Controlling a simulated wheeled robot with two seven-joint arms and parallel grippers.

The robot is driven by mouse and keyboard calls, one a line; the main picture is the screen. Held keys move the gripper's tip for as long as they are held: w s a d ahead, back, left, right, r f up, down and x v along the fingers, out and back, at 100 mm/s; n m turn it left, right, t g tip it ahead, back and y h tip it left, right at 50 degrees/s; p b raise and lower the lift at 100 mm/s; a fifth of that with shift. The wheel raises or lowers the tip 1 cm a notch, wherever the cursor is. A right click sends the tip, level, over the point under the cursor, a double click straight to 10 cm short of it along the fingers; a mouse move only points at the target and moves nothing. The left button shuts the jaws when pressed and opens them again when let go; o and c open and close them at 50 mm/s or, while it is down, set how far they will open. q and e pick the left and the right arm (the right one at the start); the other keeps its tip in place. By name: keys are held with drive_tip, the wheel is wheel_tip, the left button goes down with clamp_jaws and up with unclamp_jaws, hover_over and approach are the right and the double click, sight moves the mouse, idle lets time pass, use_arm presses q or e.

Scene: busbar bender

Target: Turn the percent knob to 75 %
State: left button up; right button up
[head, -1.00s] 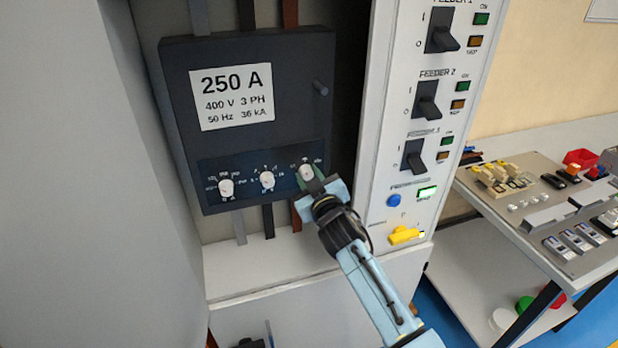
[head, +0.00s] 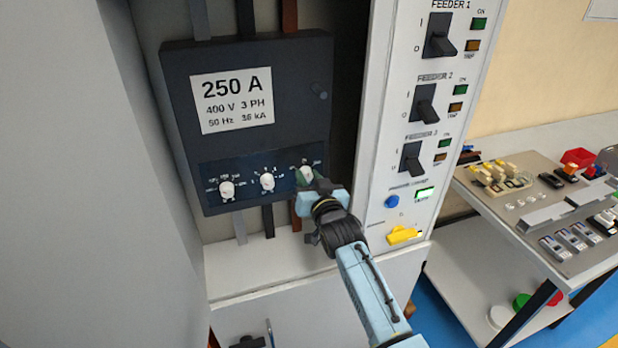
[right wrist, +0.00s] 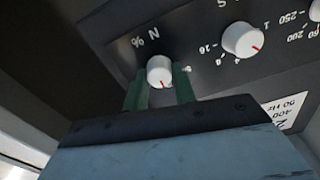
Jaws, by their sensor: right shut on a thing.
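The percent knob (right wrist: 160,70) is the small white knob marked "N %" in the right wrist view, with a red pointer mark at its lower edge there. In the head view it is the rightmost of three knobs (head: 306,173) on the dark breaker's lower panel. My right gripper (right wrist: 160,95) has its green fingers on either side of this knob and is shut on it; the fingers also show at the knob in the head view (head: 312,182). The scale numbers around the knob are partly hidden or too small to read. My left gripper is not in view.
Two other white knobs, the middle one (head: 267,181) and the left one (head: 227,190), sit beside it. The breaker (head: 290,75) is inside a grey cabinet. Feeder switches (head: 424,103) and a yellow handle (head: 404,235) are to the right. A parts table (head: 535,235) stands farther right.

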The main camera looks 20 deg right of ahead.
idle(0.3)
drive_tip(key=o, duration=1)
drive_tip(key=s, duration=1.3)
drive_tip(key=shift+s+d, duration=0.2)
